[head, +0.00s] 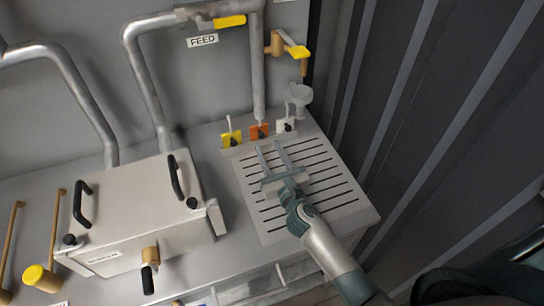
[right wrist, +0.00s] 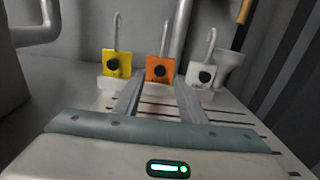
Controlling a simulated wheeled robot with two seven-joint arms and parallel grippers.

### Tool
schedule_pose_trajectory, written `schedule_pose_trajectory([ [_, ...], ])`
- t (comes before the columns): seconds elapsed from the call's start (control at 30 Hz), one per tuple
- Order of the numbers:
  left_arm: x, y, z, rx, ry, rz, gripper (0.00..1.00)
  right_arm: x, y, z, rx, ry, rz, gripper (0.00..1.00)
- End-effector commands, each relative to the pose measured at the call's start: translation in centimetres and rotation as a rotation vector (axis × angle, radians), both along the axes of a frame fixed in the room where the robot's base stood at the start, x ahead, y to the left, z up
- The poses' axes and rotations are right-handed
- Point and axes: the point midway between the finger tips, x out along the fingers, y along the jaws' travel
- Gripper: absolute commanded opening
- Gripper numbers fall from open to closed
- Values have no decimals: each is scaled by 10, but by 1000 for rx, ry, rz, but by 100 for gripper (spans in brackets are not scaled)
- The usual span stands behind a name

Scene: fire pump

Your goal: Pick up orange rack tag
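The orange rack tag (head: 259,131) stands upright in a low rack at the back of the slotted tray, between a yellow tag (head: 231,138) and a white tag (head: 285,126). In the right wrist view the orange tag (right wrist: 160,69) shows a black round knob and a grey hook above it. My right gripper (head: 270,147) is open and empty over the slotted tray, its two fingers pointing at the orange tag from the front, apparently short of it. The fingers also show in the right wrist view (right wrist: 159,90), below the orange tag. My left gripper is not in view.
The slotted tray (head: 328,190) is otherwise bare. A grey box with black handles (head: 135,215) stands at left. A vertical pipe (head: 258,80) rises behind the tags, with a yellow-handled valve (head: 290,45) above. A pale funnel-like cup (head: 300,95) stands behind the white tag. A dark ribbed wall (head: 400,100) bounds the right.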

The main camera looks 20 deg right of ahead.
Motion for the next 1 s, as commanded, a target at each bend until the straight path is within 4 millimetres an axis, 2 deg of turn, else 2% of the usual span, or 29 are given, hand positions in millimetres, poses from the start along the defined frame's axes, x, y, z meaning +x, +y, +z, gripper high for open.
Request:
schedule_pose_trajectory([
  [0.5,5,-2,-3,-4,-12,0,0,48,2,0,0,-1,0,38],
  [0.7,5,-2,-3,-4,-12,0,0,56,2,0,0,0,0,38],
  [1.0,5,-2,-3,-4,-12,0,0,58,2,0,1,0,0,38],
])
